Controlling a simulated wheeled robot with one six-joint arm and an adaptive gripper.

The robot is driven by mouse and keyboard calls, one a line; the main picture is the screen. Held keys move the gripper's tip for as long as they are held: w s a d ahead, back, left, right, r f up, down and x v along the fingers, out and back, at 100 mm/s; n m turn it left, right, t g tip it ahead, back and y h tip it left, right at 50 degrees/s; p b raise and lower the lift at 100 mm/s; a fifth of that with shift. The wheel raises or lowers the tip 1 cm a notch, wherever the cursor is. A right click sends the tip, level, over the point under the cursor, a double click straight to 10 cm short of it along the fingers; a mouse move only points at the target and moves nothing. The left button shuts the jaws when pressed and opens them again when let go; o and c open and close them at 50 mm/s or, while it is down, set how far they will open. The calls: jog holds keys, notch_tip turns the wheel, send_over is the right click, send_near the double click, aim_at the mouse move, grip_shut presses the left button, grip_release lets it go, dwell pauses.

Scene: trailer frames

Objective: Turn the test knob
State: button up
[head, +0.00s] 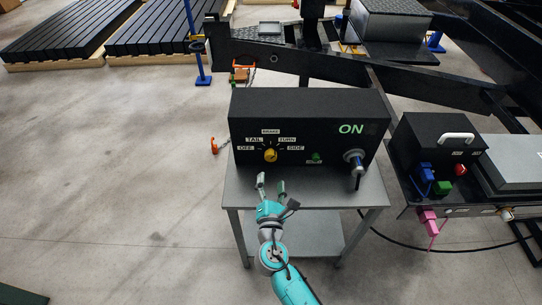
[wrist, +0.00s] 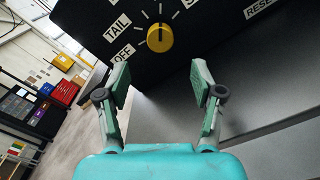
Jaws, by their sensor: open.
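The yellow test knob (head: 270,155) is on the front of a black box (head: 310,110) standing on a grey table. Labels OFF, TAIL, BRAKE, TURN and SIDE fan around the knob. In the wrist view the knob (wrist: 160,37) is at the top centre, beyond my fingertips, with its dark pointer mark upward in that picture. My gripper (head: 271,187) is in front of and just below the knob, apart from it. In the wrist view its two fingers (wrist: 163,88) are spread wide with nothing between them.
A green button (head: 316,157) and a connector with a grey ring (head: 354,157) are on the same panel, right of the knob. A second black box (head: 440,145) with a handle stands at right. The grey table top (head: 330,194) is bare. Black trailer beams pass behind.

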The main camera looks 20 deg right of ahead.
aim_at(271, 158)
jog(key=n, duration=0.2)
jog(key=shift+w+n, duration=0.15)
jog(key=shift+n, duration=0.25)
jog(key=shift+w+d, duration=0.1)
jog(key=shift+w, duration=0.05)
jog(key=x, duration=1)
jog(key=shift+w, duration=0.2)
jog(key=c, duration=1.2)
jog(key=shift+o, duration=0.2)
